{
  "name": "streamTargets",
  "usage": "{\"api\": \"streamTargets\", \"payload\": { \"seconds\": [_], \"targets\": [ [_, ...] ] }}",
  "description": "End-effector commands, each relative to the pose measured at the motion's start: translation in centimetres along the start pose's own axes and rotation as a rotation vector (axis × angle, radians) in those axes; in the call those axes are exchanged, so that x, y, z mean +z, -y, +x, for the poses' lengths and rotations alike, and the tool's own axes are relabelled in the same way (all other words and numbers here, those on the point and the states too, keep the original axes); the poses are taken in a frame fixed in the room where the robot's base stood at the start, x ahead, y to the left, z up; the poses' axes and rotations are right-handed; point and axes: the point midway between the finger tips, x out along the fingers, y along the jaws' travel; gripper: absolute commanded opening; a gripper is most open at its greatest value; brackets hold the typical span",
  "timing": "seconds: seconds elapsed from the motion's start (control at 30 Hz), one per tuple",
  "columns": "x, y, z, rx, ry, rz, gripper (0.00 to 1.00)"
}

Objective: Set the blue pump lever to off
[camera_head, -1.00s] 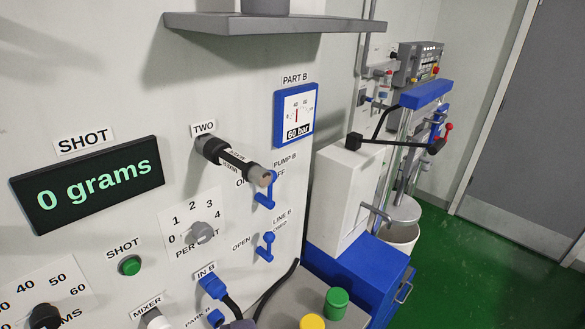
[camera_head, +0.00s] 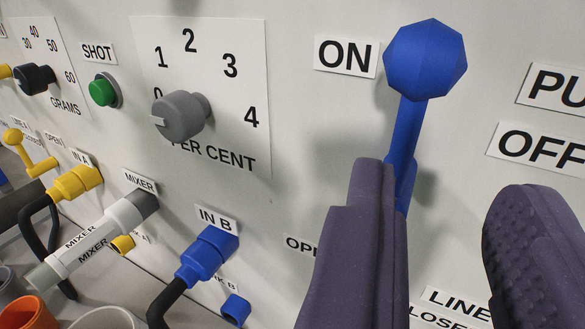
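The blue pump lever (camera_head: 424,62) stands on the white panel with its ball end up, between the ON label (camera_head: 346,56) and the partly cut-off OFF label (camera_head: 540,150). It leans slightly right, and its ball is nearer the ON label. My gripper (camera_head: 450,200) is open, with two purple padded fingers. The left finger is in front of the lever's lower stem and hides its base. The right finger is well to the right, below the OFF label. I cannot tell whether the left finger touches the lever.
A grey PER CENT knob (camera_head: 182,115) and a green SHOT button (camera_head: 104,90) are to the left. A blue IN B fitting (camera_head: 208,254) with a black hose sits lower down, beside a MIXER tube (camera_head: 95,240). The line lever is hidden behind my fingers.

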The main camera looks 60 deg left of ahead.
Motion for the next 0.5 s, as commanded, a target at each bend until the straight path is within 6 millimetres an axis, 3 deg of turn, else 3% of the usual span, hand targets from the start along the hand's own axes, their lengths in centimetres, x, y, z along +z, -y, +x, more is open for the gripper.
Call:
{"api": "streamTargets", "payload": {
  "seconds": [0.3, 0.5],
  "targets": [
    [0.3, 0.7, 4.9, -0.022, -0.011, 0.011, 0.33],
    [0.2, 0.6, 7.2, -0.018, -0.009, 0.01, 0.33]
  ]
}}
